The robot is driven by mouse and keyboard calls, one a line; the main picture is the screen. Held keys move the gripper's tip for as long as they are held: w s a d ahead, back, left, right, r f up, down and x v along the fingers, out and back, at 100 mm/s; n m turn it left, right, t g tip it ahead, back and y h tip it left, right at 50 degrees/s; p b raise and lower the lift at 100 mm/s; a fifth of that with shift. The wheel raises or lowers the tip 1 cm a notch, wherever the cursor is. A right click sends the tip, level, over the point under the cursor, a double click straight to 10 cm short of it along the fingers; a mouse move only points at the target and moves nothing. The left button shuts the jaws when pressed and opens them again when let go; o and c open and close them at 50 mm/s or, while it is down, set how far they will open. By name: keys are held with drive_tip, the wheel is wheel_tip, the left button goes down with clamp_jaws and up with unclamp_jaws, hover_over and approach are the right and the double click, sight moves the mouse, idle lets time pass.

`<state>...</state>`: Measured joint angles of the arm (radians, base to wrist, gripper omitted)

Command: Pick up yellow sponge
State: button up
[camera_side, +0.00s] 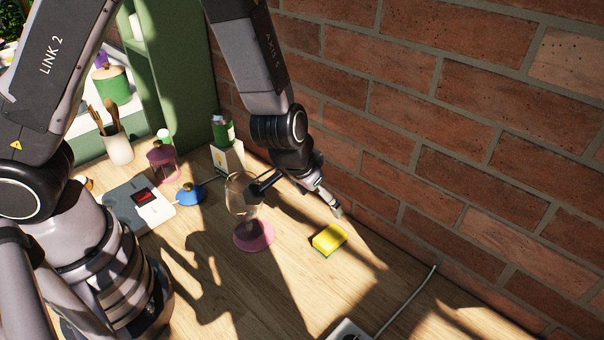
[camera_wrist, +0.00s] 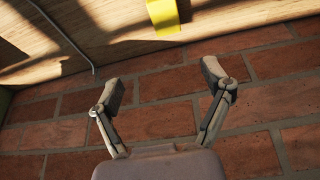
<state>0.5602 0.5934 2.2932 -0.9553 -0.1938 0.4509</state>
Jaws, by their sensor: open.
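The yellow sponge (camera_side: 329,238) lies flat on the wooden table near the brick wall; a dark green underside shows at its edge. It also shows in the wrist view (camera_wrist: 163,16), at the top edge, partly cut off. My gripper (camera_side: 337,212) is above and just behind the sponge on the wall side, apart from it. In the wrist view my gripper (camera_wrist: 162,82) has its two fingers spread wide with nothing between them, and the sponge lies beyond the fingertips.
The brick wall (camera_side: 450,130) rises close behind my gripper. A white cable (camera_side: 408,302) runs at the right. Table space in front of the sponge is clear.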

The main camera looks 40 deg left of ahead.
hover_over(330, 236)
drive_tip(key=s, duration=0.2)
drive_tip(key=f, duration=0.9)
drive_tip(key=shift+d, duration=0.2)
drive_tip(key=shift+a+x, duration=0.2)
drive_tip(key=shift+x, duration=1.3)
drive_tip(key=shift+a+x, duration=0.15)
drive_tip(key=shift+x, duration=1.4)
drive_tip(key=shift+s, duration=0.1)
drive_tip(key=shift+c, duration=0.4)
drive_tip(key=c, duration=0.8)
